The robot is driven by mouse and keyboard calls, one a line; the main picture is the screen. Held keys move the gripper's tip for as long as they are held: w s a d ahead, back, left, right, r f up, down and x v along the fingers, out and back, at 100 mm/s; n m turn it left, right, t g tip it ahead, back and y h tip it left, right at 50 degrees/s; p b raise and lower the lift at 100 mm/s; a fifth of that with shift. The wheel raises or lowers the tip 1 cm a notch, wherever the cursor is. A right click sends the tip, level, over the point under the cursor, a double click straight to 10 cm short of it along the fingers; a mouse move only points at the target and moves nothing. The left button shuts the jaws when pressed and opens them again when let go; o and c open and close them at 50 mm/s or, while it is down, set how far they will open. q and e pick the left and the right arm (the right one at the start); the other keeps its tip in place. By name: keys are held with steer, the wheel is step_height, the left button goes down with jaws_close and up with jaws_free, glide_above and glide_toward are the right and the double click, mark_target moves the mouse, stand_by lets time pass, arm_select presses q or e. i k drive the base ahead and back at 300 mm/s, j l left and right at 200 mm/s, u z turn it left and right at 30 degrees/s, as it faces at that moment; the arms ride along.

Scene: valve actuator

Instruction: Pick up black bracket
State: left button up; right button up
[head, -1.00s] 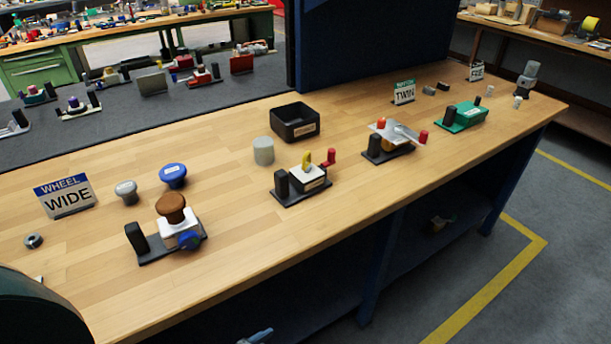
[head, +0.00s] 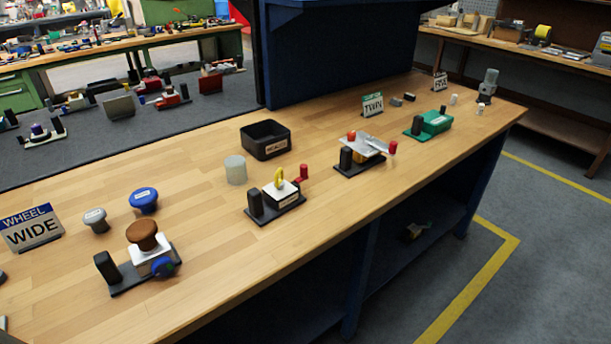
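No loose part stands out clearly as the black bracket. Black upright pieces stand on dark base plates: one beside the brown knob (head: 108,267), one beside the yellow lever (head: 255,203), and one beside the silver-plate fixture (head: 346,158). I cannot tell whether any of these is the bracket. A small dark object (head: 413,232) with a yellowish part lies on the lower shelf under the bench, too small to make out. Neither of my grippers is in view.
The wooden bench (head: 215,285) runs from lower left to upper right. It carries a black bin (head: 266,141), a grey cylinder (head: 235,170), a blue knob (head: 144,200), a WIDE sign (head: 33,228) and a green fixture (head: 432,123). Floor with yellow lines is open at right.

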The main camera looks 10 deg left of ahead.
mark_target(262, 209)
steer(key=i+l, duration=0.45)
steer(key=i+l+u, duration=0.6)
steer(key=l, duration=0.2)
steer(key=u, duration=1.1)
